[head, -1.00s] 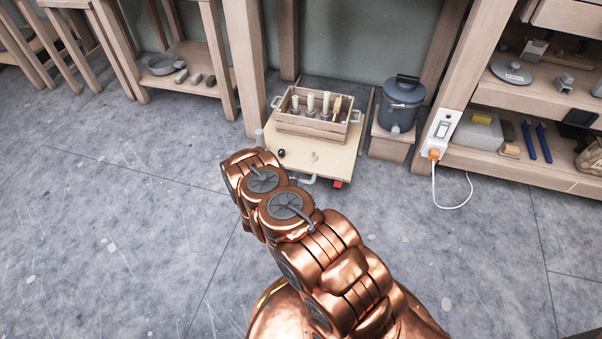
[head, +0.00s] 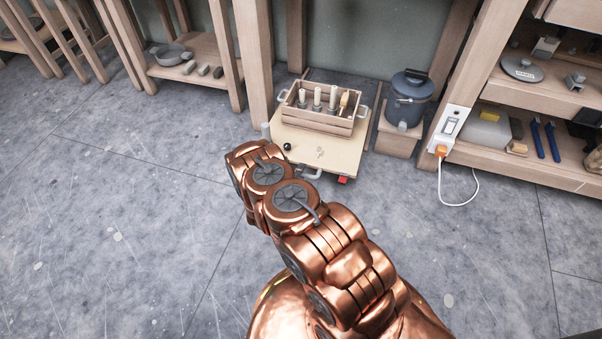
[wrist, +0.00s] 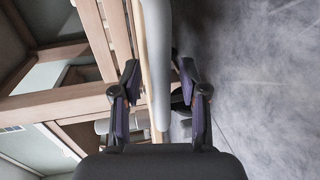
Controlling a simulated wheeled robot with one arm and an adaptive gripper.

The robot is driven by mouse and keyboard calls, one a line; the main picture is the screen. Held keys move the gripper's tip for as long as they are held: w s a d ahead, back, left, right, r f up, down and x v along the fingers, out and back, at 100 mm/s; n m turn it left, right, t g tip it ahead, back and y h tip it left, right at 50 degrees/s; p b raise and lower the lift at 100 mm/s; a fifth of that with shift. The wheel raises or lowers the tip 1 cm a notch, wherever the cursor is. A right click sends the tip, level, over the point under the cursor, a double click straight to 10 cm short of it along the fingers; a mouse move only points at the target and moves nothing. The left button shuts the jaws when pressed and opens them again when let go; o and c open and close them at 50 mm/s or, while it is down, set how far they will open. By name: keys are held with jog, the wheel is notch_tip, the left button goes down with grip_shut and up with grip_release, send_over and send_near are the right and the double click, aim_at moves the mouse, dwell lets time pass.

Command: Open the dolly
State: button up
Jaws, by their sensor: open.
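The dolly (head: 315,150) is a low, pale wooden platform on the floor near the back wall. It has a grey handle-like tube (head: 311,175) and a small red part (head: 343,180) at its front edge, and a black knob (head: 287,146) on top. My copper arm covers part of its left front. In the wrist view my gripper (wrist: 161,90) is open, its two dark fingers on either side of a pale grey bar (wrist: 158,55). I cannot tell whether either finger touches the bar. The gripper is hidden in the head view.
A wooden crate (head: 322,124) with several upright tools stands on the dolly. A dark lidded pot (head: 409,98) sits on a wooden block to the right. A shelf with a power strip (head: 449,128) and white cord (head: 475,185) is further right. The floor at left is clear.

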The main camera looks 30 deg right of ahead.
jog(key=v, duration=1.2)
dwell(0.6)
